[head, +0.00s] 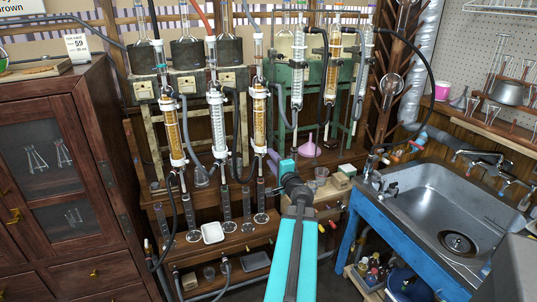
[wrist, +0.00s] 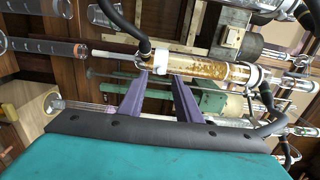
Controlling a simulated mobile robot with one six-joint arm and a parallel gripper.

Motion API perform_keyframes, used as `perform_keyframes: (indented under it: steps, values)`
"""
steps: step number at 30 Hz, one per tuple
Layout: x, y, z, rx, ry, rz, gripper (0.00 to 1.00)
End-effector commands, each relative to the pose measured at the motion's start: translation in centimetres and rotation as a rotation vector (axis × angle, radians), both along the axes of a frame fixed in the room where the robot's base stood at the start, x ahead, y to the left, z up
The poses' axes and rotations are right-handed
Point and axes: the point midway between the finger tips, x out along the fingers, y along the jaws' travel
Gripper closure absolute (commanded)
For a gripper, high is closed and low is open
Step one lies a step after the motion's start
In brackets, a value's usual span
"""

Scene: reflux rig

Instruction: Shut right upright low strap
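A glass column with amber packing (head: 260,105) stands upright in the rig, the right one of three in the front group. A white strap-like collar (head: 260,148) sits at its low end. My gripper (head: 271,157) is just right of this collar. In the wrist view, where the column (wrist: 195,70) lies sideways, the low collar (wrist: 150,62) is near the left fingertip. My two purple fingers (wrist: 162,80) are apart with nothing held between them. Their tips point at the column's low part; contact cannot be told. Whether the collar is open or shut cannot be told.
Dark hoses (head: 172,215) loop near the columns. Several glass cylinders (head: 227,205) and a white dish (head: 213,232) stand on the shelf below. A green frame (head: 320,70) with more columns is behind right. A sink (head: 440,215) is at right, a wooden cabinet (head: 60,180) at left.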

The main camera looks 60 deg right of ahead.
Motion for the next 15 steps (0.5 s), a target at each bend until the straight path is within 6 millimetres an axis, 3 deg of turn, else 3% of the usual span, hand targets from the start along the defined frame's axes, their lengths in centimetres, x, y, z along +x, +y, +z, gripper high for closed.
perform_keyframes:
  steps: [15]
  values:
    - [3.5,-2.5,0.0,0.000,0.000,0.000,0.69]
